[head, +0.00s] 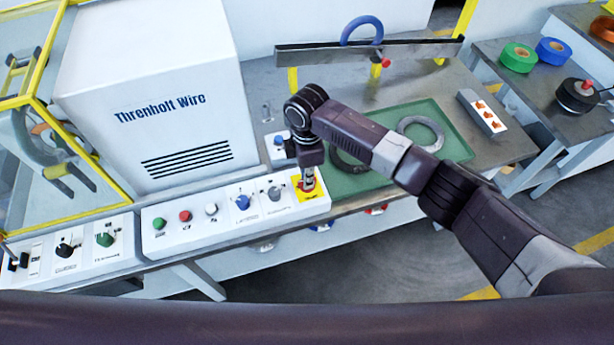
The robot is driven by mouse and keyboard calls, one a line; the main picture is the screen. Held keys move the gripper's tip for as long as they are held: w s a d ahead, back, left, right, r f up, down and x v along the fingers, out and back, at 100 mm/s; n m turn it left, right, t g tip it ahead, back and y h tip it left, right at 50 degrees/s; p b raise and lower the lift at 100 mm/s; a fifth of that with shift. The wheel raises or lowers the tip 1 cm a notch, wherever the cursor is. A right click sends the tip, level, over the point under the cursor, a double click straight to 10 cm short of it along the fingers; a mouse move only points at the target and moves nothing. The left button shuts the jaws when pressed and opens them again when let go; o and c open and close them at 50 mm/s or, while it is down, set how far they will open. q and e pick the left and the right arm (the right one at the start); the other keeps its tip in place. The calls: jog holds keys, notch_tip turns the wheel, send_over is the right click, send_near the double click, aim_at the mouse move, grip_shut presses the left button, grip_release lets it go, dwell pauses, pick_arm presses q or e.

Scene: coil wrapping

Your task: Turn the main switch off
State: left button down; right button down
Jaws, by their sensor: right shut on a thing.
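A red control on a yellow plate (311,193) sits at the right end of the white control panel (178,239). It looks like the main switch, though its label is hidden or too small to read. My right gripper (307,178) points down onto it from above and is shut on the red part. The gripper covers much of the control, so which way it is turned cannot be told. My left gripper is not in view.
The panel also carries a grey knob (274,193), a blue knob (242,202) and several push buttons. A white Threnholt Wire cabinet (150,100) stands behind it. A green mat (455,146) with a grey coil (420,133) lies right, under my forearm.

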jog(key=shift+n, duration=0.4)
jog(key=c, duration=2)
grip_release()
jog(key=shift+r, duration=0.1)
notch_tip(320, 180, up, 12)
jog(key=shift+f, duration=0.1)
